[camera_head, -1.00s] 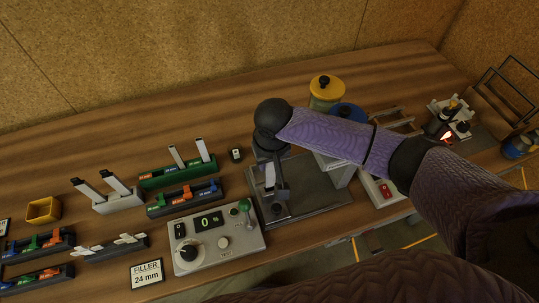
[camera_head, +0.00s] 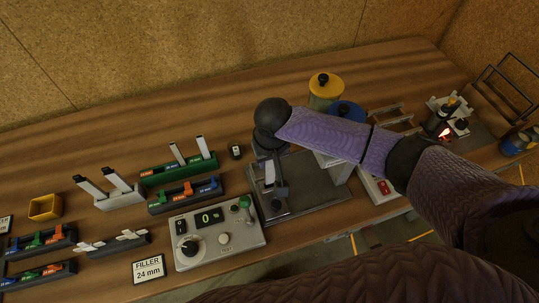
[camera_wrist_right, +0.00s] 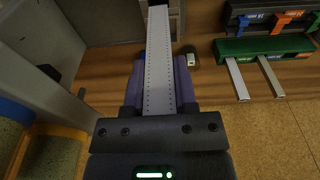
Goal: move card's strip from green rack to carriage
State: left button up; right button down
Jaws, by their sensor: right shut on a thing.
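The card (camera_head: 148,268) reads "FILLER 24 mm" and stands at the table's front edge. The green rack (camera_head: 152,181) is left of centre, with two pale strips standing in it; the rack also shows at the upper right of the right wrist view (camera_wrist_right: 262,47). My right gripper (camera_head: 268,161) is over the grey machine's base plate (camera_head: 318,193), right of the control box. It is shut on a long pale strip with dotted edges (camera_wrist_right: 158,62). The strip's far end reaches the top of the wrist view. I cannot tell the carriage apart from the machine, as my arm hides part of it. My left gripper is out of view.
A grey control box (camera_head: 240,245) with knobs and a display stands left of the machine. A dark rack (camera_head: 160,207) and a white rack (camera_head: 118,203) are nearby. Yellow-lidded (camera_head: 326,82) and blue-lidded jars stand behind my arm. The back left table is clear.

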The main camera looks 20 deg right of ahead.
aim_at(270, 173)
dwell(0.4)
jog(key=shift+p, duration=0.45)
dwell(0.3)
jog(key=shift+p, duration=0.35)
jog(key=shift+f+b, duration=1.95)
jog(key=shift+f, duration=1.35)
jog(key=shift+c, duration=1.6)
grip_release()
